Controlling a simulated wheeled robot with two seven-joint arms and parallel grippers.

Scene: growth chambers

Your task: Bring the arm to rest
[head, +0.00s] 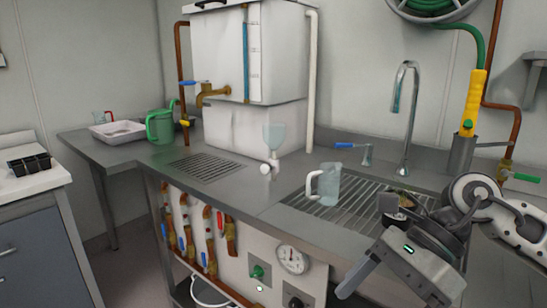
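My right arm comes in from the right edge, bent over the front right of the steel sink bench (257,212). My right gripper (372,262) hangs at the bench's front edge, tilted down to the left. I see nothing held in it, but its fingers are partly hidden by its own body, and I cannot tell how far apart they are. A clear jug (329,186) with a white handle stands upright on the slatted drainer, left of the gripper and apart from it. My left arm and gripper are not in view.
A green jug (160,127) and white tray (118,131) are at the left. A tall faucet (411,80) rises behind the drainer. A gauge (292,259) is on the front panel.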

